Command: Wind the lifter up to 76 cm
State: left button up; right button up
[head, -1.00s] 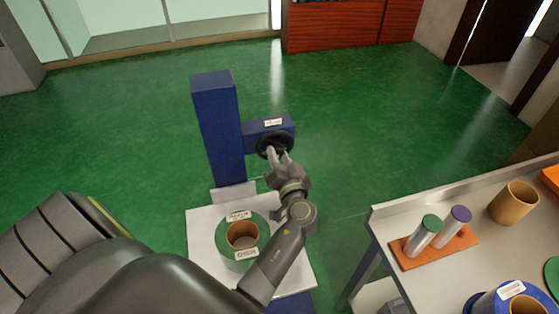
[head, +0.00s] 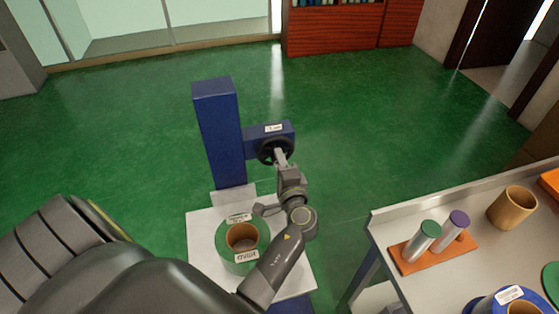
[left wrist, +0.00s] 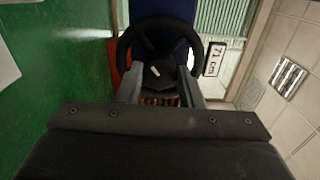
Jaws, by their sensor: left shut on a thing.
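The lifter has a blue column (head: 218,130) with a side box carrying a black handwheel (head: 268,144). Its pale platform (head: 203,240) bears a green roll with a brown core (head: 240,262). My left gripper (head: 281,158) is at the handwheel's lower right part in the head view. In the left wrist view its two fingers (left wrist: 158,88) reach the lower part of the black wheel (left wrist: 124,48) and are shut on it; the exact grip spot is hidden. A label (left wrist: 213,58) beside the wheel reads 71 cm. My right gripper is not in view.
A grey table (head: 385,217) stands at the right with an orange stand (head: 410,265) holding two capped cylinders, a brown tube (head: 512,207) and a blue roll (head: 480,303). Green floor around the column is clear. A red-brown cabinet (head: 335,28) stands at the back.

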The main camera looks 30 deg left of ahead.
pick_arm(q)
jog(key=shift+n+p, duration=10.35)
jog(key=shift+n, duration=4.15)
jog(key=o, duration=1)
jog(key=shift+c, duration=0.2)
